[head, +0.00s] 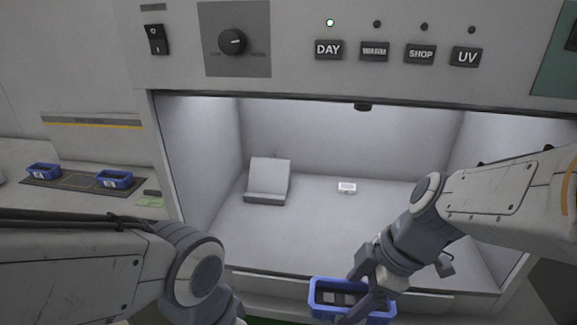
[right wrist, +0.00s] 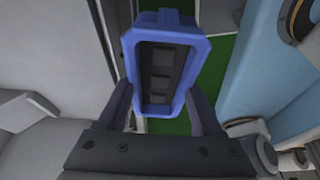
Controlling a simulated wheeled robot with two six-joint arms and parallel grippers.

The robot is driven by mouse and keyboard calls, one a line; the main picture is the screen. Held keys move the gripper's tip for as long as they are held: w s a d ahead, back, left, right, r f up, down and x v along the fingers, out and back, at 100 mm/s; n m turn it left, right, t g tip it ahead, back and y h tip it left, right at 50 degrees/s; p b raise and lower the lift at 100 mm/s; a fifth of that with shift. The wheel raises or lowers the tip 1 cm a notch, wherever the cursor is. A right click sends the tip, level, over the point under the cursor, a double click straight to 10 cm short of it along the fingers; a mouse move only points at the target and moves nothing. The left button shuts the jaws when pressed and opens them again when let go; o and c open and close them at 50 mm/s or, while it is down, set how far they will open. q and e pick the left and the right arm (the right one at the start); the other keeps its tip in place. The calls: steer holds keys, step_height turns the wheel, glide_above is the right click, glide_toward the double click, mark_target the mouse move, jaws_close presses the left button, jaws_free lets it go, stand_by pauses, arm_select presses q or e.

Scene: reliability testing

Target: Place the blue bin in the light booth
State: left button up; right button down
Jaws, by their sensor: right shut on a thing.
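The blue bin (head: 313,293) is an open tray with dark compartments inside, low in the head view in front of the light booth's front edge. My right gripper (head: 368,288) is shut on it. In the right wrist view, the fingers (right wrist: 160,112) press the sides of the bin (right wrist: 131,62), over a green floor. The light booth (head: 340,140) is a lit, pale box with an open front. My left arm shows at lower left in the head view, but its gripper is out of frame.
Inside the booth are an angled grey stand (head: 268,178) and a small white block (head: 347,187); the floor around them is clear. A panel of buttons and a knob (head: 232,41) is above the opening. Two more blue bins (head: 43,171) (head: 115,179) sit on a dark mat at left.

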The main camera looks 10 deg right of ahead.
steer(key=w+d+f+b, duration=0.1)
steer(key=w+b, duration=0.4)
steer(key=b, duration=0.3)
steer(key=p, duration=0.2)
glide_above(336, 246)
steer(key=d, duration=0.1)
steer(key=shift+s+d+r, duration=0.15)
steer(key=shift+s+r, duration=0.3)
steer(key=shift+w+d+f+b, duration=0.1)
steer(key=shift+w+f+b, duration=0.15)
steer(key=shift+b, duration=0.05)
steer(key=shift+f+b, duration=0.35)
steer(key=shift+f, duration=1.15)
steer(key=shift+f, duration=0.25)
steer(key=shift+c, duration=0.2)
jaws_free()
steer(key=shift+r, duration=0.1)
